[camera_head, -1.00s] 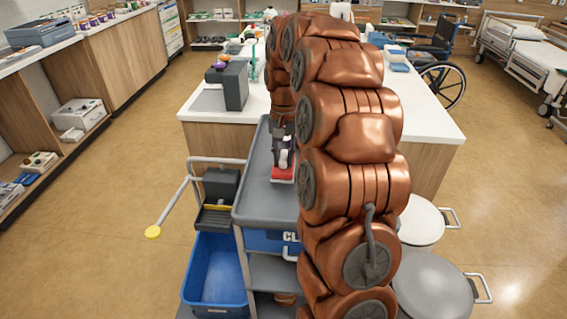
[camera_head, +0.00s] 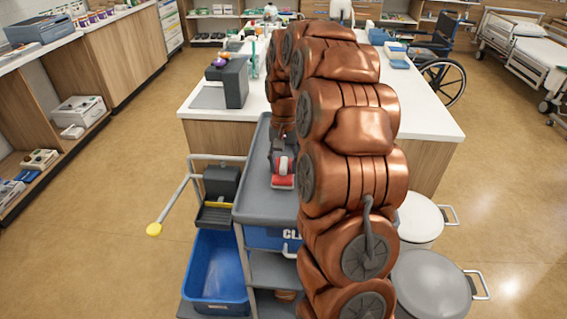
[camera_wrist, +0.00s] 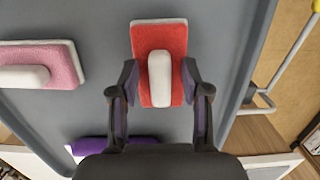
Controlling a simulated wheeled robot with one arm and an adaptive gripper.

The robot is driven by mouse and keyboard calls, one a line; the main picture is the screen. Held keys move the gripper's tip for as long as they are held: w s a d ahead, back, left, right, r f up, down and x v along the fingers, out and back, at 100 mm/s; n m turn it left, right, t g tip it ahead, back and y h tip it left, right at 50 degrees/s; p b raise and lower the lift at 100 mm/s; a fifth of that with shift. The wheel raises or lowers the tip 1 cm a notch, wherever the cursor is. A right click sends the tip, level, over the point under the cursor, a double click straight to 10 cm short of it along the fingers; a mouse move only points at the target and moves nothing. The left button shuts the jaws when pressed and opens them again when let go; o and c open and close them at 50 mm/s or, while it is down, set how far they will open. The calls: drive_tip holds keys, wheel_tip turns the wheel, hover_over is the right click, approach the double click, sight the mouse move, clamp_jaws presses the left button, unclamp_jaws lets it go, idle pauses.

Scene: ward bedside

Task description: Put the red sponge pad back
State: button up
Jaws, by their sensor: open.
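The red sponge pad (camera_wrist: 145,40) has a white rounded handle (camera_wrist: 160,80) on top and a pale edge. It lies on the grey cart top (camera_wrist: 100,105). In the head view, the pad (camera_head: 283,182) is on the cart just in front of my gripper (camera_head: 284,152). In the wrist view, my gripper (camera_wrist: 160,80) is open. Its two dark fingertips are on the left and right of the handle, with gaps on both sides. How high the tips are above the pad is unclear. My arm hides the cart's right part in the head view.
A pink pad with a white handle (camera_wrist: 62,65) lies left of the red one in the wrist view; a purple item (camera_wrist: 95,145) is partly hidden below. A blue bin (camera_head: 215,275) stands left of the cart, and a white-topped counter (camera_head: 430,125) behind it.

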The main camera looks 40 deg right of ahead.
sight(284, 161)
wheel_tip(284, 161, up, 12)
drive_tip(key=w+d+b, duration=0.1)
drive_tip(key=b, duration=0.1)
drive_tip(key=shift+r, duration=0.15)
idle(0.8)
drive_tip(key=shift+a, duration=0.1)
drive_tip(key=s+a+f+n, duration=0.3)
drive_tip(key=s+a+n, duration=0.2)
drive_tip(key=s+a, duration=0.9)
drive_tip(key=s+a+f+n, duration=0.1)
drive_tip(key=s+a+f, duration=0.1)
drive_tip(key=s, duration=0.3)
drive_tip(key=s+a+f+n, duration=0.1)
drive_tip(key=s+a+f, duration=0.2)
drive_tip(key=s, duration=0.3)
drive_tip(key=s+a+f+n+h, duration=0.1)
drive_tip(key=s+a+f, duration=0.1)
drive_tip(key=s, duration=0.4)
drive_tip(key=shift+a+f+g, duration=0.2)
drive_tip(key=shift+f+g, duration=0.2)
drive_tip(key=shift+f, duration=0.5)
wheel_tip(284, 161, up, 4)
drive_tip(key=p, duration=0.3)
drive_tip(key=shift+p, duration=0.3)
